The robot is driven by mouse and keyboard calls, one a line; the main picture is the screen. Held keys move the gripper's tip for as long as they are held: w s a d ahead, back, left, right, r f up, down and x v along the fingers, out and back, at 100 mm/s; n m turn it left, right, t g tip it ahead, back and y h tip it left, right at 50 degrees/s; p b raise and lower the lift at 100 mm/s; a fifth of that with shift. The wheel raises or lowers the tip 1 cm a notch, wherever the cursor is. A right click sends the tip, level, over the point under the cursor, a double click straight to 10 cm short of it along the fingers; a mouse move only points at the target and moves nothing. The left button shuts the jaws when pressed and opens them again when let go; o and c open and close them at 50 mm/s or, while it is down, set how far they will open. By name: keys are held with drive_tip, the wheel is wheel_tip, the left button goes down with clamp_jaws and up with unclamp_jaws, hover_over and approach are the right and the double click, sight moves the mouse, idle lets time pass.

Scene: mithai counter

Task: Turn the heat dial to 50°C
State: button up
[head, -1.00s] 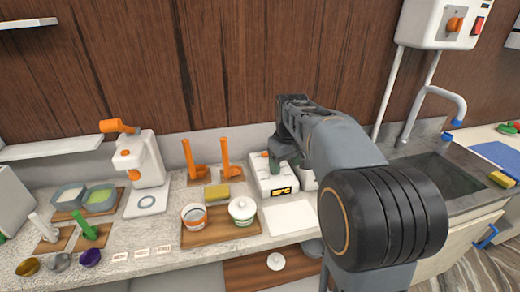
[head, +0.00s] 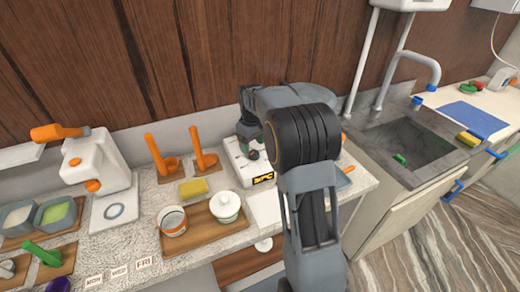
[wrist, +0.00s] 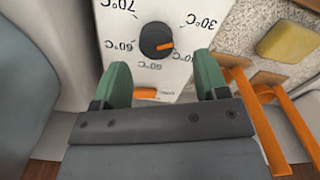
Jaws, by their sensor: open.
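The heat dial (wrist: 153,36) is a dark round knob with an orange pointer on a white box (head: 233,157). In the wrist view its printed scale appears upside down, and the pointer lies toward the right, between the 30°C mark and the mark below it. An orange-lit display (head: 263,179) on the box's front is too small to read surely. My gripper (wrist: 162,76) is open, its two green fingertips spread near the dial's face. The knob shows beyond and between them, with no contact visible. In the head view my arm covers part of the box.
Two orange-handled tools (head: 163,158) stand left of the box, with a yellow sponge (head: 193,187) in front. A sink (head: 409,149) lies to the right.

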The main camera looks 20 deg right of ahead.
sight(254, 153)
drive_tip(key=shift+d+f, duration=0.15)
drive_tip(key=shift+f, duration=0.45)
drive_tip(key=shift+d+f, duration=0.15)
drive_tip(key=shift+f, duration=0.45)
drive_tip(key=shift+a+f, duration=0.1)
drive_tip(key=shift+f, duration=0.75)
drive_tip(key=shift+c, duration=0.2)
